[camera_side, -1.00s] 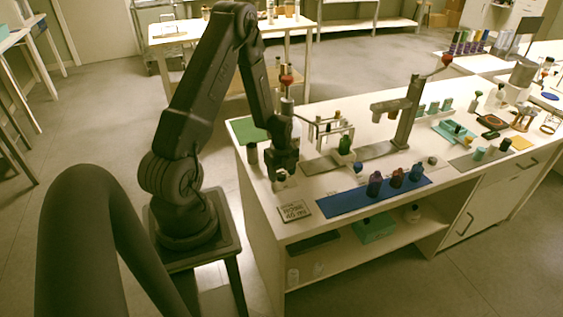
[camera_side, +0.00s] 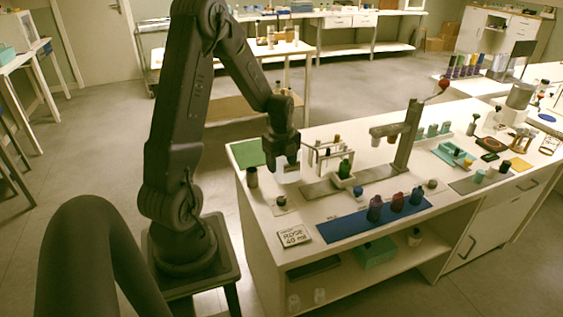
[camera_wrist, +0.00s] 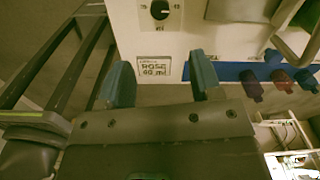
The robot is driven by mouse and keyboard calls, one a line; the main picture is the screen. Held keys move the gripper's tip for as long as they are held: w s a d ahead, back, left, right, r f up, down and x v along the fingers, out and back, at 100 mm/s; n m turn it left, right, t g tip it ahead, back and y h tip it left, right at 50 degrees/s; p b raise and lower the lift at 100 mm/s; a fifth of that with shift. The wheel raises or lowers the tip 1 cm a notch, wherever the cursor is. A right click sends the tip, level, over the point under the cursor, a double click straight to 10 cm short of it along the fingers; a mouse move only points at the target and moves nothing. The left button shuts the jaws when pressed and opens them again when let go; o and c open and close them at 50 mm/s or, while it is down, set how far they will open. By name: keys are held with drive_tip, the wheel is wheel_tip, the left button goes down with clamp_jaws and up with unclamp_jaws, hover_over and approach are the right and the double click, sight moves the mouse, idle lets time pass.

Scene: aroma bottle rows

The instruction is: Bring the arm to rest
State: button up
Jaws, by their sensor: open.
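My gripper (camera_side: 287,172) hangs above the left end of the white workbench (camera_side: 262,228), fingers pointing down. In the wrist view my gripper (camera_wrist: 161,76) has its two blue-grey fingers wide apart with nothing between them. Below it, a small dark-capped item (camera_side: 281,201) stands on a pale marked pad; its round dark top (camera_wrist: 160,10) shows beyond the fingers in the wrist view. A card reading ROSE 40 ml (camera_side: 295,237) lies at the bench's front edge; it also shows in the wrist view (camera_wrist: 153,69). My gripper is clear of both.
A blue mat (camera_side: 345,226) holds a purple bottle (camera_side: 375,208), a red bottle (camera_side: 397,202) and another bluish bottle (camera_side: 417,196). A rack (camera_side: 322,157) and a green bottle (camera_side: 345,167) stand right of my gripper. A post stand (camera_side: 408,137) rises farther right.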

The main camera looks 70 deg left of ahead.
drive_tip(key=d+r+n+t+y, duration=0.15)
drive_tip(key=d+r+n, duration=0.45)
drive_tip(key=d+r, duration=0.65)
drive_tip(key=s+d+r+n+t, duration=0.2)
drive_tip(key=s+d+r+n, duration=0.2)
drive_tip(key=d, duration=0.3)
drive_tip(key=s+d+r+n+t+h, duration=0.1)
drive_tip(key=s+d+r+n+t, duration=0.1)
drive_tip(key=s+d+n, duration=0.3)
drive_tip(key=shift+d+r+n, duration=0.5)
drive_tip(key=shift+d+r, duration=0.4)
